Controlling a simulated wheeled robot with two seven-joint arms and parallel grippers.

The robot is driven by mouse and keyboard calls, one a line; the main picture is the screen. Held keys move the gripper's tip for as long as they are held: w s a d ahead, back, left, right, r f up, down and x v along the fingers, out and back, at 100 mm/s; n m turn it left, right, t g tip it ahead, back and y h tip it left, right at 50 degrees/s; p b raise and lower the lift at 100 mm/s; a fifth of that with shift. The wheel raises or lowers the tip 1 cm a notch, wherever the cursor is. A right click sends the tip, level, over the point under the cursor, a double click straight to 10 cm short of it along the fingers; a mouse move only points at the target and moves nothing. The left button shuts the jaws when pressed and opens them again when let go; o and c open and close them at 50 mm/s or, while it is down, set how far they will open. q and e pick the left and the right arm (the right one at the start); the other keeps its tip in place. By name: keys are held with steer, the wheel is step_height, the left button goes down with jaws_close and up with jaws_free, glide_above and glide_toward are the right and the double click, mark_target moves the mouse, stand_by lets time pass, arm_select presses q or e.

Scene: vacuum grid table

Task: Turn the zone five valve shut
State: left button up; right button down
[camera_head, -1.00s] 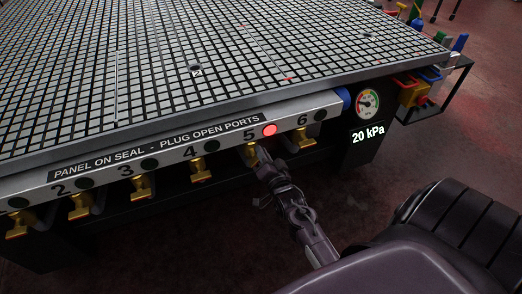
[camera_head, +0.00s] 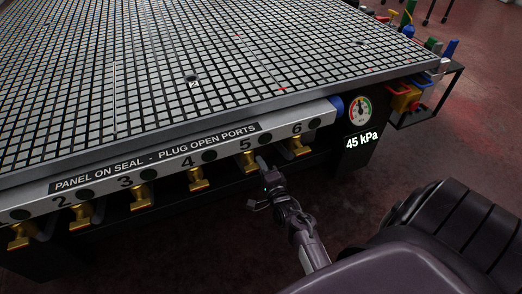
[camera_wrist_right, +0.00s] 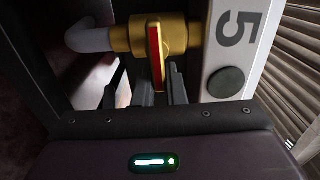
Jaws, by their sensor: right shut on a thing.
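The zone five valve (camera_head: 247,161) is brass and sits under the number 5 on the white front rail. In the right wrist view the valve body (camera_wrist_right: 184,38) joins a grey pipe, and its red-striped handle (camera_wrist_right: 155,55) lies across the pipe's line. My right gripper (camera_head: 264,168) is shut on this handle; its dark fingers (camera_wrist_right: 162,90) flank the handle's lower end in the wrist view. The zone five lamp (camera_head: 265,139) is dark. The gauge (camera_head: 359,110) has a display (camera_head: 361,141) reading 45 kPa. My left gripper is not in view.
Brass valves for zones four (camera_head: 198,178) and six (camera_head: 297,146) stand close on either side. The gridded table top (camera_head: 140,75) overhangs the rail. Open floor lies below right.

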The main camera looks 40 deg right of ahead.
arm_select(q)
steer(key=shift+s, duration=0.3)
arm_select(e)
steer(key=shift+f, duration=0.1)
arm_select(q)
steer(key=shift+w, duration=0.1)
arm_select(e)
steer(key=c, duration=1.5)
jaws_free()
steer(key=shift+s, duration=0.1)
